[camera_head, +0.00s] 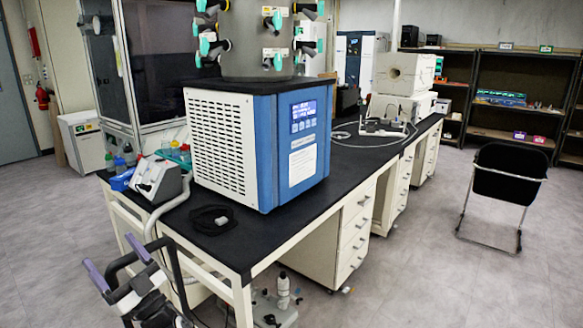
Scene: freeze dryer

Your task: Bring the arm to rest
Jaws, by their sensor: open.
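My gripper (108,251) is at the bottom left, in front of the bench's near left corner. Its two purple-tipped fingers are spread, with nothing between them. The freeze dryer (222,145), a blue and white box with a lit display, stands on the black-topped bench (236,244). A grey metal manifold (247,45) with teal-knobbed valves rises from its top. The gripper appears apart from the freeze dryer. Most of my arm is out of view below.
A small white device (157,179) and bottles (119,164) stand on the bench's left end. A black coil (213,219) lies near its front edge. A black chair (508,174) stands at right. The floor (440,270) between bench and chair is clear.

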